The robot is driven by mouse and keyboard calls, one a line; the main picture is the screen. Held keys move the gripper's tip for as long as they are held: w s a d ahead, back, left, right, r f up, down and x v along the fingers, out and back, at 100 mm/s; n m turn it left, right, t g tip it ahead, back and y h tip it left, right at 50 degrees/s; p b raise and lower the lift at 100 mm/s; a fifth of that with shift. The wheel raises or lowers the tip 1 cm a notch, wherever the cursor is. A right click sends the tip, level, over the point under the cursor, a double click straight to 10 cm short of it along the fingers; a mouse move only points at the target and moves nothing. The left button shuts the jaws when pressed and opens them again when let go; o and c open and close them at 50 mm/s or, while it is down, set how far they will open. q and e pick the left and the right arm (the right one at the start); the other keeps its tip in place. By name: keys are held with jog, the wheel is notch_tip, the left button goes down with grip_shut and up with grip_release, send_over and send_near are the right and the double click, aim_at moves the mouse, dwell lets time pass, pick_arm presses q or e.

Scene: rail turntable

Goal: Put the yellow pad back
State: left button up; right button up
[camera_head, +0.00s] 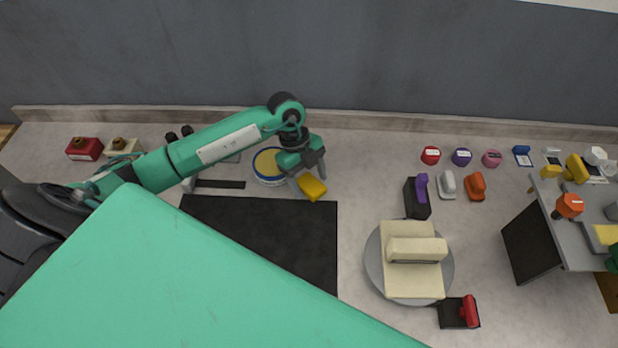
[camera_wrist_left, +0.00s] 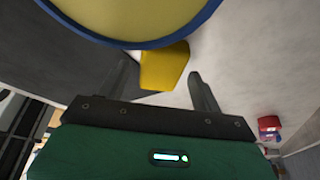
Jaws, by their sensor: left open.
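The yellow pad (camera_head: 313,189) is a small block by the right corner of a black mat, just right of a round yellow tin with a blue rim (camera_head: 268,163). My left gripper (camera_head: 308,180) is over the pad, fingers pointing down at it. In the left wrist view the pad (camera_wrist_left: 165,66) shows between the two open fingers of my left gripper (camera_wrist_left: 158,72), with a gap on each side. I cannot tell whether the fingers reach down around it. The tin (camera_wrist_left: 135,15) fills the top of that view. My right gripper is not in view.
The black mat (camera_head: 300,240) lies left of centre. A grey turntable (camera_head: 374,262) bears a cream block. A black block with a purple handle (camera_head: 418,200) and one with a red handle (camera_head: 458,312) stand near it. A grey table (camera_head: 560,230) is at right.

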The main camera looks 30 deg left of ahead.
pick_arm(q)
jog(key=shift+r, duration=0.25)
jog(key=b+v, duration=0.2)
jog(key=v, duration=1)
jog(key=shift+r, duration=0.25)
jog(key=shift+d+f, duration=0.1)
